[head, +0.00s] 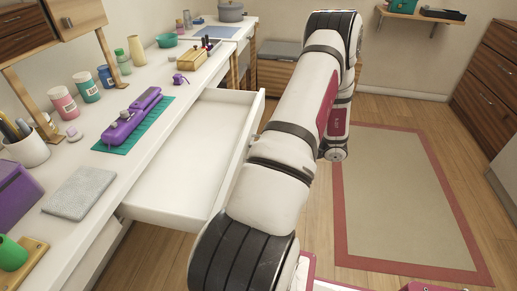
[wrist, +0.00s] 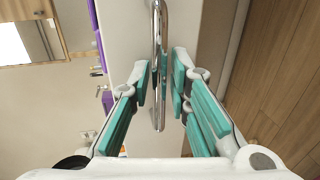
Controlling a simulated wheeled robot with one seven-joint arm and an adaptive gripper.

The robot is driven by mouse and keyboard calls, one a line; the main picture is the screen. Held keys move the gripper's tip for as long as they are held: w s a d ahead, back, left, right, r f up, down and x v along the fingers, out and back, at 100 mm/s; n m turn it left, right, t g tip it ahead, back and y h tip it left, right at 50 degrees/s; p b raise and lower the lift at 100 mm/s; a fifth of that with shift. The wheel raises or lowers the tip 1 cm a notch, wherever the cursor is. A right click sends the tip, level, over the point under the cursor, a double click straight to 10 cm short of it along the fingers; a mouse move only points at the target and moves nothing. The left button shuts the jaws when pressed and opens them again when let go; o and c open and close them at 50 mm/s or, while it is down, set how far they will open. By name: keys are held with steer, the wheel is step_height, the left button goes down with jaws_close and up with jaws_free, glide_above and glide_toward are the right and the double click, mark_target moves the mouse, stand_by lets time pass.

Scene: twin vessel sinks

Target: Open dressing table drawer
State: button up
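The white dressing table (head: 155,76) stands at the left in the head view. Its drawer (head: 190,160) is pulled out well past the table edge, and its inside is empty. The chrome bar handle (wrist: 159,50) runs up and down the middle of the wrist view. My gripper (wrist: 161,80), with teal finger pads, has one finger on each side of the handle. Small gaps show between the pads and the bar, so it looks open. In the head view my arm hides the gripper and the handle.
The tabletop holds a purple device on a teal mat (head: 113,146), jars, a grey slab (head: 80,192) and a pen cup (head: 27,150). A red-bordered rug (head: 400,190) lies on the open floor at the right. A wooden dresser (head: 490,75) stands at the far right.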

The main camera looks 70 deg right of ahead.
steer(key=a+v, duration=0.1)
steer(key=v, duration=1.1)
steer(key=shift+d, duration=0.5)
steer(key=shift+w+r, duration=0.1)
